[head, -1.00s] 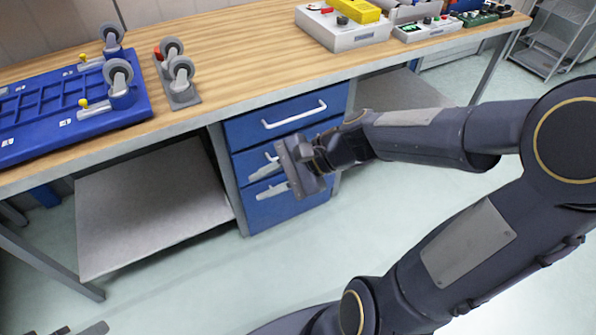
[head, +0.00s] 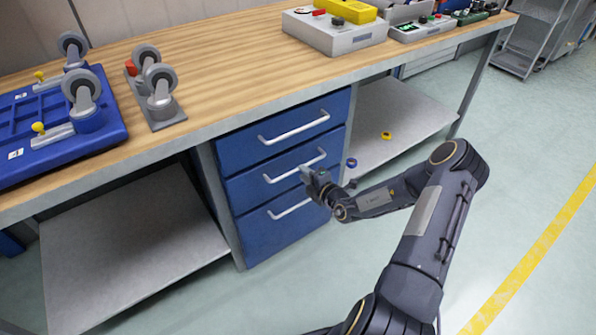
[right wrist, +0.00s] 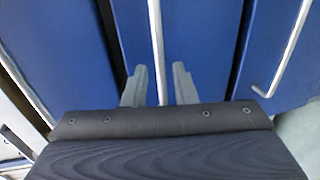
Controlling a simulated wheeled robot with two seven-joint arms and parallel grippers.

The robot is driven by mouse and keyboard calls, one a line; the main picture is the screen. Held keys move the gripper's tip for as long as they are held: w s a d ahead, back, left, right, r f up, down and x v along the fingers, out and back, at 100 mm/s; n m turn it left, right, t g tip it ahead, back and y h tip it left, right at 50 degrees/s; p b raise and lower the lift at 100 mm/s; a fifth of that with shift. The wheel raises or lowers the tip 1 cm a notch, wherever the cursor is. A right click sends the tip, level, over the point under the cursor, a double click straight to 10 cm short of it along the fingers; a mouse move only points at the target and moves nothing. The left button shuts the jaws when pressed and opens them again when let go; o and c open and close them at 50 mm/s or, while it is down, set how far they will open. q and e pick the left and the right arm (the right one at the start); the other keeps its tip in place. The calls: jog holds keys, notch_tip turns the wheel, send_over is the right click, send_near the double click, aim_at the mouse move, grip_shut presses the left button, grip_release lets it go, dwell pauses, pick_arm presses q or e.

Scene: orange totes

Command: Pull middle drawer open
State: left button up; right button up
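A blue three-drawer cabinet hangs under the workbench. The middle drawer (head: 243,187) has a silver bar handle (head: 283,175), and its front looks level with the top drawer (head: 236,151) and the bottom drawer (head: 256,236). My right gripper (head: 306,173) is at the right part of the middle handle. In the right wrist view, its two grey fingers (right wrist: 158,84) stand apart, with the middle handle (right wrist: 156,35) running between them. Gaps show on both sides of the bar. My left gripper is not in view.
The wooden bench top (head: 225,65) holds a blue tray (head: 105,140) with casters, a caster stand (head: 165,118) and a control box (head: 335,38). Lower shelves flank the cabinet. A small yellow object (head: 386,135) lies on the right shelf (head: 410,120). The floor in front is clear.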

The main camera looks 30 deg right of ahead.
jog(key=shift+x, duration=2.2)
grip_shut()
